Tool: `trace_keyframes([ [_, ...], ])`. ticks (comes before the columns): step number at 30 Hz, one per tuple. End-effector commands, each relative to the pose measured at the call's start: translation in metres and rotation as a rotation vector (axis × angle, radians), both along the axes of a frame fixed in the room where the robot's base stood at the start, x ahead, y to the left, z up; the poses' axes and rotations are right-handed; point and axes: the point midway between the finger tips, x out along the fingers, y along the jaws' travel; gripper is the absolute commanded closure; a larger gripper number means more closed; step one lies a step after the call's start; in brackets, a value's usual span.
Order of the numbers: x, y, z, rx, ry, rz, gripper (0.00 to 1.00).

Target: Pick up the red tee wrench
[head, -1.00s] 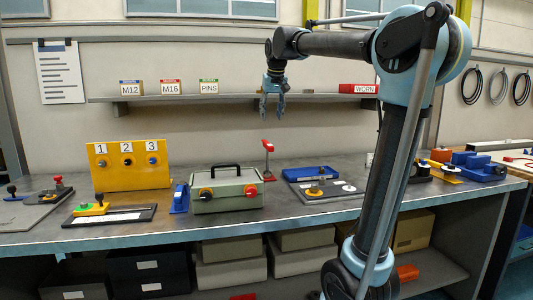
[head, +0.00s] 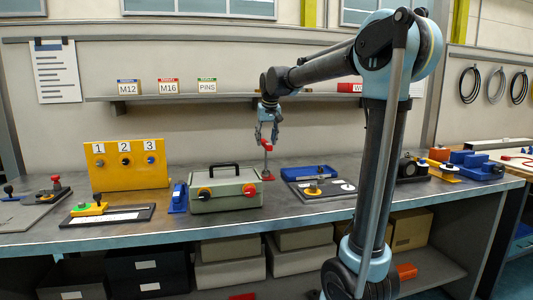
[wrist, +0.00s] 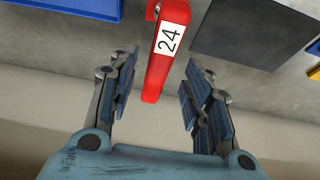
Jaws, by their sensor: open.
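The red tee wrench (head: 267,146) stands upright on the bench, with its red crossbar on top of a thin stem and a red foot on the bench top. In the wrist view its red bar (wrist: 159,55) carries a white label reading 24. My gripper (head: 267,139) is open and hangs just above and around the crossbar in the head view. In the wrist view, my gripper (wrist: 158,85) has one finger on each side of the bar, with gaps visible on both sides.
A grey-green case (head: 225,190) stands left of the wrench. A blue tray (head: 309,173) and a dark board (head: 318,189) lie to its right. A yellow panel numbered 1 to 3 (head: 126,175) stands further left. A shelf (head: 225,97) runs along the wall behind.

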Motion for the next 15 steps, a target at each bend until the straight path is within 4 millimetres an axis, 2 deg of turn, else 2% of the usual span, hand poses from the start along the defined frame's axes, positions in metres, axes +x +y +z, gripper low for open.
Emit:
trace_keyframes([
  [9,0.013,0.001,-0.038,0.0,-0.001,0.0,0.55],
  [15,0.016,0.002,-0.044,0.001,-0.001,-0.001,0.55],
])
